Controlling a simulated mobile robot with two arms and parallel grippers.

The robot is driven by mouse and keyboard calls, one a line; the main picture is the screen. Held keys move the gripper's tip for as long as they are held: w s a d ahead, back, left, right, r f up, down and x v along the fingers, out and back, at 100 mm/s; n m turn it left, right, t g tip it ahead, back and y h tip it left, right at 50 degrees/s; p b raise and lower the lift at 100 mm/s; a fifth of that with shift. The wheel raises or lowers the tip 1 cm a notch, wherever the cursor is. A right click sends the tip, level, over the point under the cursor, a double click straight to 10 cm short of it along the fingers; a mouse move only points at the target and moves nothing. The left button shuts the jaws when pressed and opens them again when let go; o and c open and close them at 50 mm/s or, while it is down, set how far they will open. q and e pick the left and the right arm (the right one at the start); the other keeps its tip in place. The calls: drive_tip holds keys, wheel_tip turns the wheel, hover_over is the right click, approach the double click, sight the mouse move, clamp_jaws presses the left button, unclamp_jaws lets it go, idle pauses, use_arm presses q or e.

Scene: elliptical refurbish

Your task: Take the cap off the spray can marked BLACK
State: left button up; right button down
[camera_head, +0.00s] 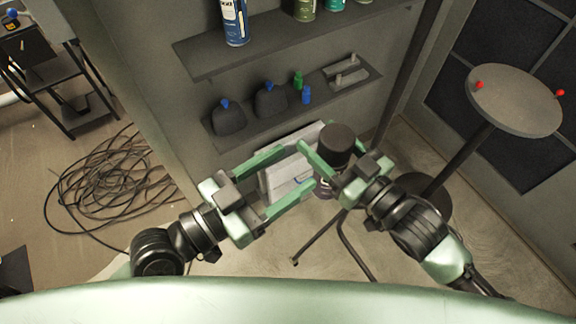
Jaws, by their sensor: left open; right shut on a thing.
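A spray can with a wide dark cap (337,138) stands upright in the middle of the head view. Its body shows only in part below the cap, and no marking on it can be read. My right gripper (332,164) is shut on the can, below the cap. My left gripper (307,166) is open and empty, its fingers pointing right toward the can. Its fingertips are close to the can's left side; I cannot tell whether they touch it.
Shelves behind hold a blue and white can (235,22), dark bottles (229,117), small green and blue bottles (306,95) and a tray (350,72). A pale box (286,180) sits behind my grippers. A round stool (515,100) stands right; a cable coil (105,185) lies left.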

sight(341, 135)
use_arm(q)
drive_tip(key=x, duration=1.2)
drive_tip(key=shift+s+r, duration=0.15)
drive_tip(key=shift+r, duration=0.2)
drive_tip(key=c, duration=1.2)
drive_tip(key=shift+r, duration=0.1)
drive_tip(key=shift+r, duration=1)
drive_tip(key=shift+r, duration=0.1)
